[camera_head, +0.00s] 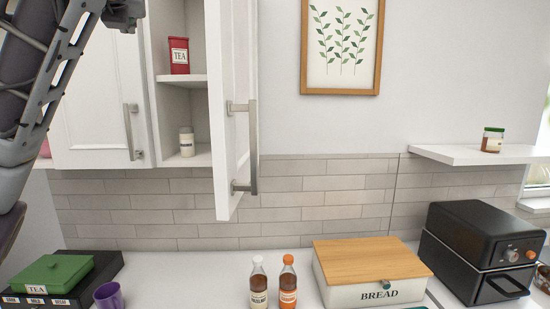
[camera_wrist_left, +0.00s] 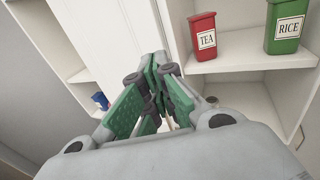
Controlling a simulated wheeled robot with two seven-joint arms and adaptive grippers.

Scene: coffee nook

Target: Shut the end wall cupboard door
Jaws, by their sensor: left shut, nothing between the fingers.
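The end wall cupboard door (camera_head: 230,80) is white with a long metal bar handle (camera_head: 252,150). It stands open, swung out toward me, and the cupboard's shelves (camera_head: 182,79) show to its left. In the wrist view my left gripper (camera_wrist_left: 155,85) is shut with nothing between its fingers. Its fingertips are in front of white cupboard panels; I cannot tell whether they touch. In the head view only a grey part of this gripper shows at the top left, left of the open door. My right gripper is not in view.
The cupboard holds a red tea tin (camera_head: 179,56), a small jar (camera_head: 187,142) and a green rice tin (camera_wrist_left: 285,25). A shut door (camera_head: 95,110) is to its left. Below are two bottles (camera_head: 259,283), a bread box (camera_head: 375,290) and a black oven (camera_head: 475,250).

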